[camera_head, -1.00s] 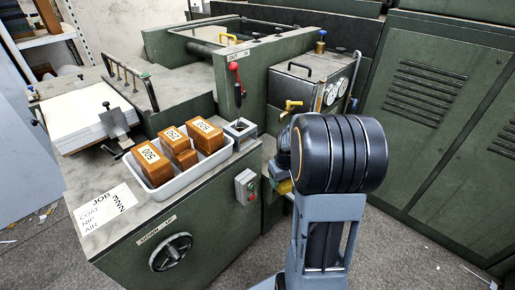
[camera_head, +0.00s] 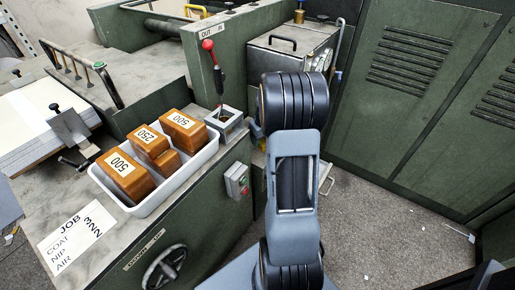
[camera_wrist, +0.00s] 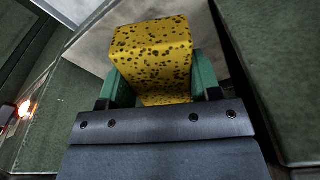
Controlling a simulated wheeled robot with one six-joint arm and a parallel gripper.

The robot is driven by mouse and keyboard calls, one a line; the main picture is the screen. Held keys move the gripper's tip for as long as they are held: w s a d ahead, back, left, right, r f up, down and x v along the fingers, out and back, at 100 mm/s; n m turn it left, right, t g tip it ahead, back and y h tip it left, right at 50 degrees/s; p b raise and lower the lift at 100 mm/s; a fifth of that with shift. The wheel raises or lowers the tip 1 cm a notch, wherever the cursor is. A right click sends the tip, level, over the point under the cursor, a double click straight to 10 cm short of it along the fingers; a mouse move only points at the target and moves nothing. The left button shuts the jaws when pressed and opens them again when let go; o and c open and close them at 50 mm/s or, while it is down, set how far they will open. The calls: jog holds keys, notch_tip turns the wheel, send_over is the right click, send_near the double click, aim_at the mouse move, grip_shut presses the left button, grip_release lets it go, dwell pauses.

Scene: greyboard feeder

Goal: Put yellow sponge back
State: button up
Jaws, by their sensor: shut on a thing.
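The yellow sponge (camera_wrist: 152,55) has dark spots and fills the middle of the wrist view. My gripper (camera_wrist: 155,85) is shut on it, with a green finger pad on each side. The sponge sticks out beyond the pads, and its lower end is hidden behind the dark gripper body. In the head view my arm stands upright right of the green machine and hides my gripper and most or all of the sponge.
A white tray (camera_head: 150,200) with brown labelled blocks (camera_head: 125,175) stands on the machine top (camera_head: 105,240). A small square metal holder (camera_head: 225,120) is beside it, near a red-knobbed lever (camera_head: 208,45). Green cabinets (camera_head: 420,100) close off the right. Grey floor (camera_head: 385,235) is open at lower right.

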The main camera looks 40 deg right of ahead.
aim_at(258, 150)
jog(key=shift+w+f, duration=0.95)
jog(key=shift+f, duration=0.25)
jog(key=shift+w+f+b, duration=0.2)
jog(key=shift+f+b, duration=0.7)
jog(key=shift+f, duration=0.85)
jog(key=shift+f, duration=0.15)
jog(key=o, duration=0.8)
jog(key=r+p, duration=0.1)
jog(key=r, duration=0.3)
jog(key=s+r+p, duration=0.1)
jog(key=r, duration=0.3)
jog(key=r+p, duration=0.1)
jog(key=r, duration=0.3)
jog(key=shift+s+a+r, duration=0.1)
jog(key=shift+s+r, duration=0.05)
jog(key=shift+s, duration=0.1)
